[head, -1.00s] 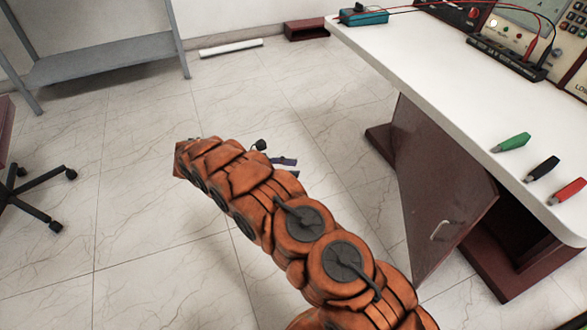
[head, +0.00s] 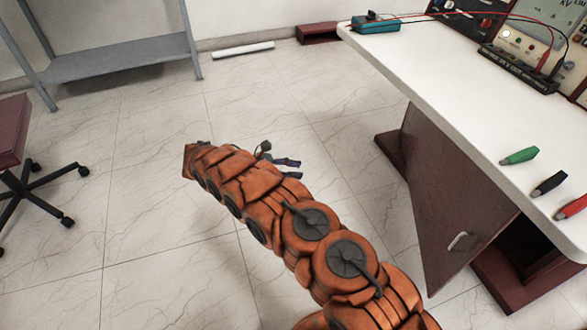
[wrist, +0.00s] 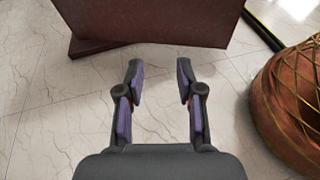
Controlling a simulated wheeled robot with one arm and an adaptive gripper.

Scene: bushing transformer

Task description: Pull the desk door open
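The desk door (head: 435,195) is a dark brown panel under the white-topped desk (head: 440,75). In the wrist view my gripper (wrist: 160,75) is open and empty, fingers apart above the floor. A dark brown panel (wrist: 150,22) lies beyond the fingertips; I cannot tell whether it is the door.
Green, black and red clips (head: 520,156) lie on the desk top, with instruments and cables at its back. A wheeled chair (head: 25,180) is at the left and a grey metal shelf (head: 120,60) at the back left. The tiled floor between is clear.

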